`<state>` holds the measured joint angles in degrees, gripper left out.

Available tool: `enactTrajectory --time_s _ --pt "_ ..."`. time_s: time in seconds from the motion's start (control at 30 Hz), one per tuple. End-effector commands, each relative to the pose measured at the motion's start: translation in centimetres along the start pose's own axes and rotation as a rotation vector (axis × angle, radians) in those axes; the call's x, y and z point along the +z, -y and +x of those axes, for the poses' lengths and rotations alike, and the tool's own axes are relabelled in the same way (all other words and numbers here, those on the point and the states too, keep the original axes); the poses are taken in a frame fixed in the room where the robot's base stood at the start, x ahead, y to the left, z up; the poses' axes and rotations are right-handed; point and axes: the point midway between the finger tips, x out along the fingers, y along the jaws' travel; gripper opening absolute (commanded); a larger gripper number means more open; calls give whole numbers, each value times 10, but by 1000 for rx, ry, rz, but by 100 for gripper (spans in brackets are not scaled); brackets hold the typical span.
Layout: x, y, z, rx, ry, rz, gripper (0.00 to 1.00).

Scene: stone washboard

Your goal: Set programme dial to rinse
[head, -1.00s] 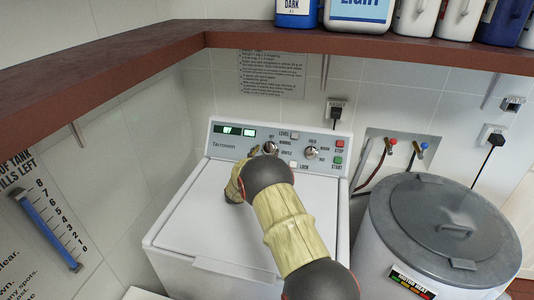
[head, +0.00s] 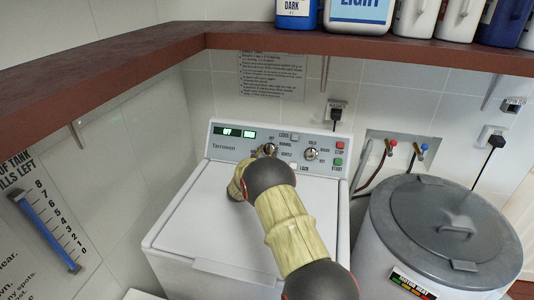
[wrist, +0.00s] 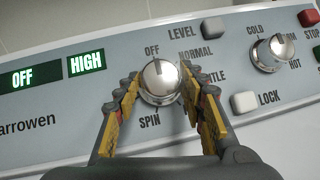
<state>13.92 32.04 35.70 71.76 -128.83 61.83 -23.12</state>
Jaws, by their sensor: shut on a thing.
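The programme dial (wrist: 160,80) is a round silver knob on the washer's grey control panel, and it also shows in the head view (head: 269,149). Its mark points up, close to OFF. NORMAL, a partly covered label ending in TLE, and SPIN show around it; I see no rinse label. My gripper (wrist: 163,88) is shut on the dial, one yellow-padded finger on each side. In the head view my arm hides most of the gripper. The left display (wrist: 22,77) reads OFF and the right one (wrist: 86,63) reads HIGH.
A second silver knob (wrist: 272,52) with COLD and HOT labels sits to the right. A brown shelf (head: 390,48) with bottles overhangs the panel. A lidded drum (head: 440,215) stands right of the washer.

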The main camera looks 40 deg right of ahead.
Motion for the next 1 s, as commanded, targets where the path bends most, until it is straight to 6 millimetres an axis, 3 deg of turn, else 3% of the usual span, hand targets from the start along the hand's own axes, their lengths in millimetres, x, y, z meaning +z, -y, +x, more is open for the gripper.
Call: enactTrajectory --time_s 0.27,0.67,1.0 --pt "0 0 0 0 0 0 15" --pt "0 -2 0 -54 -3 71 15" --pt "0 -5 1 -223 -16 291 15"
